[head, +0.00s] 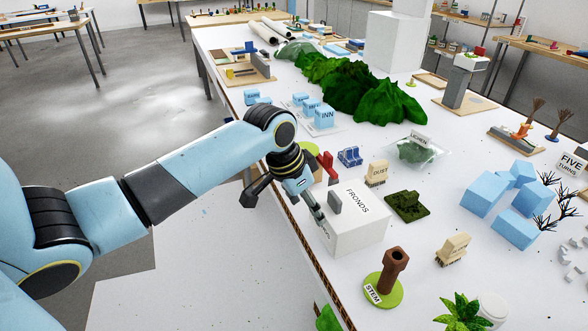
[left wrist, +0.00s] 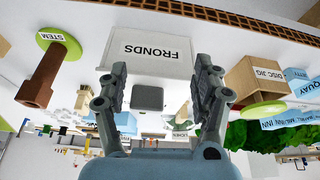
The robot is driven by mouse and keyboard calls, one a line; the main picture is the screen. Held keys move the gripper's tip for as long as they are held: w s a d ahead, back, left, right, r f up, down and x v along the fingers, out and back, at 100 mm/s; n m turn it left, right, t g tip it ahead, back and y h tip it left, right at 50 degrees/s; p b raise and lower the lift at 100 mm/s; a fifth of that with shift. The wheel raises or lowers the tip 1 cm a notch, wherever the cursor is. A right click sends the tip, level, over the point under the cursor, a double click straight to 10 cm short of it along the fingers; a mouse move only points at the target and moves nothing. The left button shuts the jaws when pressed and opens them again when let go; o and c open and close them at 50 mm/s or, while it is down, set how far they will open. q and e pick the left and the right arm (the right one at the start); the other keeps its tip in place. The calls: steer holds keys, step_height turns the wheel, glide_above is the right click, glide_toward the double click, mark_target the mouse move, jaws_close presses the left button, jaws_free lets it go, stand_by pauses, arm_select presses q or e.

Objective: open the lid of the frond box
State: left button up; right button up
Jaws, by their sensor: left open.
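The frond box (head: 352,232) is a white box labelled FRONDS, standing near the left edge of the white table. Its lid (head: 362,196) looks closed and has a grey block handle (head: 334,203) on it. My left gripper (head: 317,208) is at the box's left side, close to the handle. In the left wrist view the box lid (left wrist: 150,52) and handle (left wrist: 148,98) show between the two spread fingers of the left gripper (left wrist: 161,68). The fingers are open, with visible space on both sides of the handle. I cannot tell whether either finger touches the lid. My right gripper is not in view.
A brown stem on a green disc (head: 390,283) stands in front of the box. A dark green mossy tile (head: 407,207) and a tan block labelled DUST (head: 377,172) are to its right and behind. Light blue blocks (head: 516,230) lie farther right.

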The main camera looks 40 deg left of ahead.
arm_select(q)
step_height(320, 180, down, 10)
steer(key=s+a+n+b, duration=0.1)
steer(key=s+b, duration=0.1)
steer(key=s, duration=0.1)
steer(key=shift+y+b, duration=0.3)
steer(key=shift+f, duration=0.1)
